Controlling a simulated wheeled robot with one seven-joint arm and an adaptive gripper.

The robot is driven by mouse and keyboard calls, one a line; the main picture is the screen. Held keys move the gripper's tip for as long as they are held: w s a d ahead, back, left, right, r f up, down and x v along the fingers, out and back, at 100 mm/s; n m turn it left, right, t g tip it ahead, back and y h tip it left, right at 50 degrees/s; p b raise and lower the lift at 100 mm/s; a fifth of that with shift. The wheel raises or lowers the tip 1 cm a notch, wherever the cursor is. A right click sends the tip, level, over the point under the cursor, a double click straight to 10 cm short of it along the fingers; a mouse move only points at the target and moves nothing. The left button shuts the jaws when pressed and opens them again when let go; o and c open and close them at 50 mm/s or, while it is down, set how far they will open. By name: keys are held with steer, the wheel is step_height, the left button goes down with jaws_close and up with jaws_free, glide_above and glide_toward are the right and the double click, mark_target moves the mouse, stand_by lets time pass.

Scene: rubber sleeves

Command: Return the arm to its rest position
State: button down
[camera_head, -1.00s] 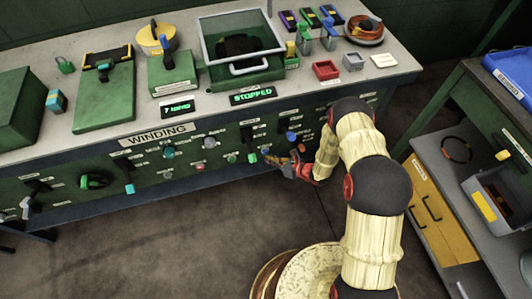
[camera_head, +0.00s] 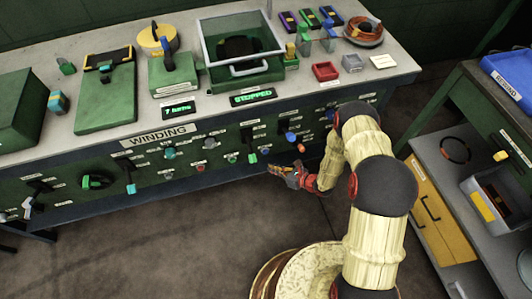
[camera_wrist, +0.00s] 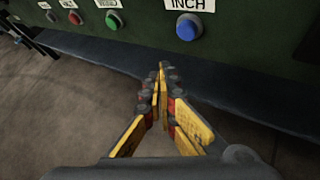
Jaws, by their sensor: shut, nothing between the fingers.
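My gripper (camera_head: 280,171) is at the end of my cream-sleeved arm, in front of and just below the front panel of the winding bench (camera_head: 230,145). In the wrist view my gripper (camera_wrist: 160,75) has its yellow fingers together at the tips, with nothing between them. The tips are apart from the panel. A blue button (camera_wrist: 189,27) labelled INCH is on the panel above the fingertips, and a green button (camera_wrist: 114,20) and a red button (camera_wrist: 75,18) are to its left.
The bench top carries a clear-lidded box (camera_head: 243,50), a red tray (camera_head: 325,71) and green fixtures. The display (camera_head: 252,97) reads STOPPED. The floor (camera_head: 170,240) in front is clear.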

steer(key=shift+s+d, duration=0.1)
steer(key=shift+s, duration=0.15)
steer(key=shift+f, duration=0.1)
stand_by(0.3)
